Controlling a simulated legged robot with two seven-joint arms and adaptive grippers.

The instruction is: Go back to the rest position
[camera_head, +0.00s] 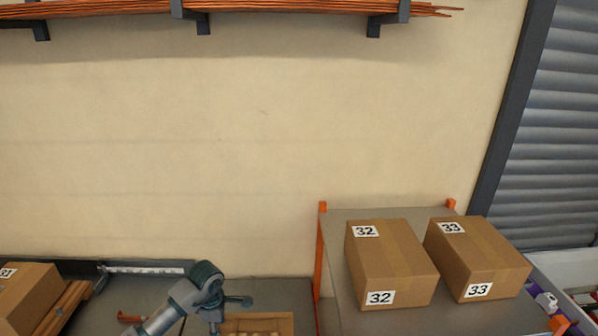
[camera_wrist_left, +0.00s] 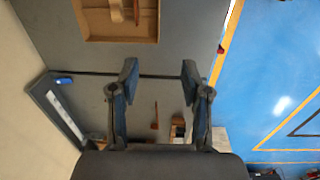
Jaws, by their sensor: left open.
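My left arm rises from the bottom edge of the head view, and its left gripper (camera_head: 235,301) is small and partly cut off there. In the left wrist view the left gripper (camera_wrist_left: 159,78) is open, with its two fingers apart and nothing between them. It hangs over a grey worktop (camera_wrist_left: 75,40). My right gripper is in neither view.
A shallow brown tray (camera_head: 258,317) lies beside the left gripper, also in the wrist view (camera_wrist_left: 97,28). Carton 32 (camera_head: 392,265) and carton 33 (camera_head: 478,258) stand on an orange-posted shelf at right. Another carton (camera_head: 25,295) is at left. Copper bars (camera_head: 250,6) hang on the wall.

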